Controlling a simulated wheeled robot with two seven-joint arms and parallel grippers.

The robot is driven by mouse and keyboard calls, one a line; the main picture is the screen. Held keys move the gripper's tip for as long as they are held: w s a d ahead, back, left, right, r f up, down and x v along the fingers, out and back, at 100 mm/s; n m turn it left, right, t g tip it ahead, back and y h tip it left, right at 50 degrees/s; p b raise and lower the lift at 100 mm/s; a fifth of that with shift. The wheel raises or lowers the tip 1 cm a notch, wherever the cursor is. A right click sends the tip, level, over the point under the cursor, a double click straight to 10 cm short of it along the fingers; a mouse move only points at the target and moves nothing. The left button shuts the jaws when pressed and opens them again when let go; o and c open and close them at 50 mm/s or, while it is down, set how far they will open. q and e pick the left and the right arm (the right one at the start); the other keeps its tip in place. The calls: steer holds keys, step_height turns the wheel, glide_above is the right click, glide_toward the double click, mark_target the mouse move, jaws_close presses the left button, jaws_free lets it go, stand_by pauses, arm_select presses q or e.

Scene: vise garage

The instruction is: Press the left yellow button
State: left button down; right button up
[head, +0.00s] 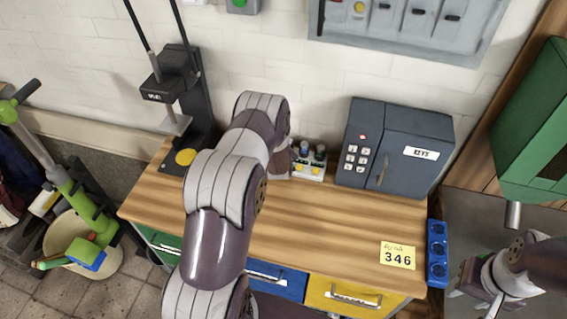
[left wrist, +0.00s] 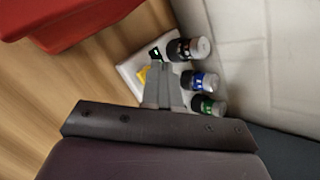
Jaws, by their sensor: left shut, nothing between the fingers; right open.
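A small white button box (head: 309,178) stands at the back of the wooden bench, with yellow buttons (head: 300,169) on its front and dark-capped knobs behind. The left end of the box is hidden by my left arm in the head view. In the left wrist view a yellow button (left wrist: 142,76) shows beside my left gripper (left wrist: 160,68), which is shut and empty, its fingertips over the box. I cannot tell whether the tips touch a button. My right gripper (head: 484,292) is open and empty at the lower right, off the bench.
A grey key safe (head: 400,150) stands right of the box. A black press stand (head: 190,100) with a yellow disc (head: 186,157) is at the left. A red object (left wrist: 75,18) shows in the left wrist view. The bench top right of my left arm is mostly clear.

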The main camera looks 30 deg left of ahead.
arm_select(q)
steer(key=shift+f+b, duration=0.35)
steer(key=shift+f, duration=0.05)
stand_by(0.5)
steer(key=shift+r+p, duration=0.7)
steer(key=shift+r, duration=0.2)
step_height(320, 180, up, 5)
steer(key=p, duration=0.4)
stand_by(0.6)
